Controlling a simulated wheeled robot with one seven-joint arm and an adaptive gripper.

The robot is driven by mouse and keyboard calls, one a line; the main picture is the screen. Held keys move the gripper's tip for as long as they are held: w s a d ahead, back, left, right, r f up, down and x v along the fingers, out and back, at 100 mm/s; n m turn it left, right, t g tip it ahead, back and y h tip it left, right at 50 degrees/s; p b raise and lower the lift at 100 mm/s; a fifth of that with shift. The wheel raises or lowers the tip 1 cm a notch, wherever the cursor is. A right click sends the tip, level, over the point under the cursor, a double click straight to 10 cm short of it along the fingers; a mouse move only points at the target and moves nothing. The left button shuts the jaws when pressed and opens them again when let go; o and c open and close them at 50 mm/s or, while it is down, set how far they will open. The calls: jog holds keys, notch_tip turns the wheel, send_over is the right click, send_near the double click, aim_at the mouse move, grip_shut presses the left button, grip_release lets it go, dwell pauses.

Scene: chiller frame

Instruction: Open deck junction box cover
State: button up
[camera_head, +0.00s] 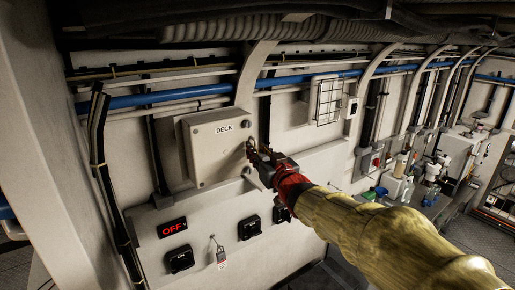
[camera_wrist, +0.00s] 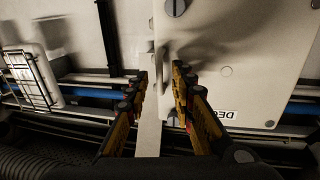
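The deck junction box (camera_head: 190,160) is a pale box on the wall in the head view, with its cover (camera_head: 212,158) closed and labelled DECK. The cover also fills the upper right of the wrist view (camera_wrist: 235,55), where its label appears upside down. My gripper (camera_head: 250,146) is at the cover's right edge. In the wrist view my gripper (camera_wrist: 161,72) has its two fingers apart, with a small pale handle (camera_wrist: 163,58) on the cover's edge lying between or just beyond the tips. I cannot tell whether either finger touches it.
Below the box is a panel with a red OFF display (camera_head: 172,227), black switches (camera_head: 249,227) and a hanging tag (camera_head: 220,257). A blue pipe (camera_head: 150,99) and cables run above and behind the box. A caged fixture (camera_head: 327,100) is to the right.

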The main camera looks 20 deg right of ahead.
jog(key=shift+w, duration=0.2)
jog(key=shift+c, duration=0.7)
jog(key=c, duration=0.4)
grip_shut()
